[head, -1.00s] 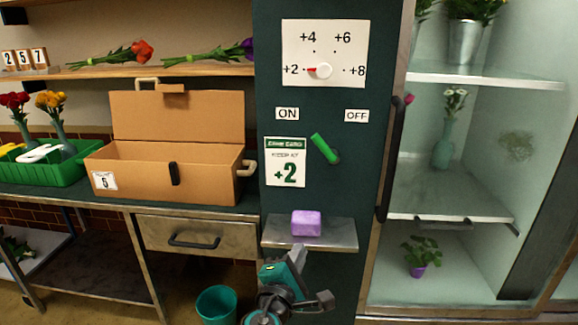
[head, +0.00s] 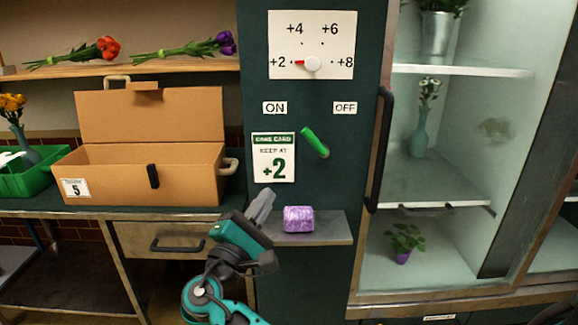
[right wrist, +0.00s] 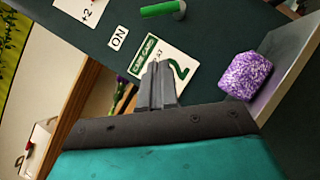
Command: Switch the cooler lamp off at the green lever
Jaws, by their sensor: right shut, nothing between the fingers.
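The green lever (head: 315,142) is on the dark green panel, its free end tilted up and left toward the ON label (head: 275,108). The OFF label (head: 345,108) is up and right of it. The lever also shows at the top of the right wrist view (right wrist: 162,8). My right gripper (head: 264,196) is shut and empty, below and left of the lever, in front of the panel beside the small shelf. In the right wrist view its fingertips (right wrist: 155,66) point toward the care card (right wrist: 165,62), apart from the lever. My left gripper is not in view.
A purple patterned block (head: 298,219) sits on the small metal shelf (head: 335,228) just right of my right gripper. A dial (head: 311,63) is above the lever. The glass cooler with its black handle (head: 380,150) stands right; an open cardboard box (head: 140,175) stands left.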

